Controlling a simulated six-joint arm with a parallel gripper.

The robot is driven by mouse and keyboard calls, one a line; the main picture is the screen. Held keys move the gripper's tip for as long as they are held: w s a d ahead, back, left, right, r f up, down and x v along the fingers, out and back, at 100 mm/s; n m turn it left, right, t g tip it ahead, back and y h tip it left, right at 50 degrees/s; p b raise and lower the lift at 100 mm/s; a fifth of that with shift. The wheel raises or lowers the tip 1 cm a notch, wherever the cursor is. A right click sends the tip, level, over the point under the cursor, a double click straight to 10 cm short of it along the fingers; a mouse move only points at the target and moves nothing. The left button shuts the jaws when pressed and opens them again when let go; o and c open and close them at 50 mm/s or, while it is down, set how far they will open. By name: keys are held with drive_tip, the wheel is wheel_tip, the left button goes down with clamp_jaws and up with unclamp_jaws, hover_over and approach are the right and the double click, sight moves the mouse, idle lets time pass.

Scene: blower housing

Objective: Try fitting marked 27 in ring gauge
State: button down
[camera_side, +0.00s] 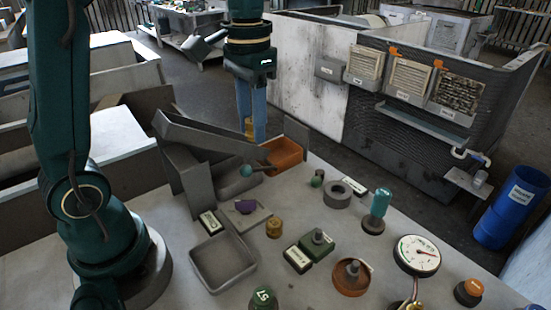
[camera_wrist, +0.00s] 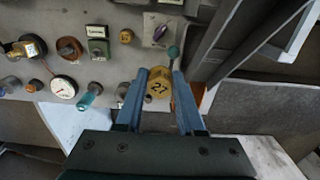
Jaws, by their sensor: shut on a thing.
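My gripper (camera_side: 251,128) is shut on a brass hexagonal fitting (camera_wrist: 158,86), whose face reads 27 in the wrist view. In the side view the fitting (camera_side: 249,127) shows between the blue fingertips. It is held in the air, behind and above the orange bin. A thick grey ring (camera_side: 337,195), which looks like the ring gauge, lies flat on the bench to the right, well apart from my gripper. Its hole looks empty. A small label (camera_side: 355,186) stands behind it. In the wrist view I cannot clearly make out the ring.
The orange bin (camera_side: 285,153) and a sloping grey chute (camera_side: 205,134) are near my gripper. A green-knobbed lever (camera_side: 246,170) sticks up beside them. A second brass fitting (camera_side: 274,229), a teal-topped post (camera_side: 379,206), a dial gauge (camera_side: 417,255) and a grey tray (camera_side: 222,262) stand on the bench.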

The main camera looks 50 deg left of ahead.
drive_tip(key=w+d+f, duration=0.2)
drive_tip(key=w+f, duration=0.1)
drive_tip(key=w, duration=0.1)
drive_tip(key=w+d+f, duration=0.3)
drive_tip(key=w+f, duration=0.1)
drive_tip(key=w, duration=0.1)
drive_tip(key=w+d+f, duration=0.3)
drive_tip(key=w+f, duration=0.1)
drive_tip(key=w, duration=0.1)
drive_tip(key=shift+f, duration=0.25)
drive_tip(key=shift+w+d+f, duration=0.1)
drive_tip(key=shift+d+f, duration=0.3)
drive_tip(key=shift+f, duration=0.5)
drive_tip(key=shift+f, duration=0.15)
drive_tip(key=shift+f, duration=0.25)
drive_tip(key=shift+f, duration=0.1)
idle(0.4)
